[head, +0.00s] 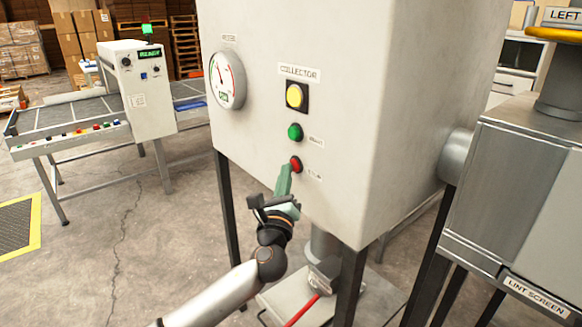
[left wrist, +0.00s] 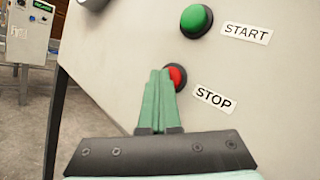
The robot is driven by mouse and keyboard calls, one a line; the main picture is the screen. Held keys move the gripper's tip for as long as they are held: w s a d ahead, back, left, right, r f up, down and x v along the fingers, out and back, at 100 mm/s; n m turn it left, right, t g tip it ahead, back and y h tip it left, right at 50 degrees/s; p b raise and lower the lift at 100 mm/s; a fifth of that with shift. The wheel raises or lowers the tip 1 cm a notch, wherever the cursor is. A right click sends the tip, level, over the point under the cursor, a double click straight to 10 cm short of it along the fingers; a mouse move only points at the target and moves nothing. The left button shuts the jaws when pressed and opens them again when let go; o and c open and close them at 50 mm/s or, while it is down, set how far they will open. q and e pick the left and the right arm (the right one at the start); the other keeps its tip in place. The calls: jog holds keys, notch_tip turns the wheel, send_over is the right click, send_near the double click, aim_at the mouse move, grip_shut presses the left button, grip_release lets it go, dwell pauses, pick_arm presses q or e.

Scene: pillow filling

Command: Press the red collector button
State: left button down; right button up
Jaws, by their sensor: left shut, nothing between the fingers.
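The red button (head: 296,164) sits low on the front of the pale collector cabinet (head: 345,150), beside a label that reads STOP in the left wrist view. It also shows in the left wrist view (left wrist: 177,76), partly covered by my fingertips. My left gripper (head: 285,172) is shut and empty, its green fingers pointing up at the red button. In the left wrist view the fingertips (left wrist: 160,74) overlap the button's left side; I cannot tell whether they touch it. My right gripper is not in view.
A green button (head: 295,132) labelled START and a lit yellow lamp (head: 295,96) are above the red button. A round gauge (head: 227,80) is on the cabinet's left. A conveyor (head: 75,118) stands at left. A metal lint screen unit (head: 520,190) stands at right.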

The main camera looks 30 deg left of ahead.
pick_arm(q)
jog(key=shift+s, duration=0.15)
jog(key=shift+s+a+p, duration=0.3)
jog(key=shift+s+a, duration=0.05)
jog(key=shift+s, duration=0.35)
jog(key=shift+s, duration=0.1)
jog(key=s, duration=0.1)
jog(key=s+a, duration=0.1)
jog(key=s, duration=0.1)
jog(key=s+a+p, duration=0.1)
jog(key=shift+s, duration=0.25)
dwell(0.7)
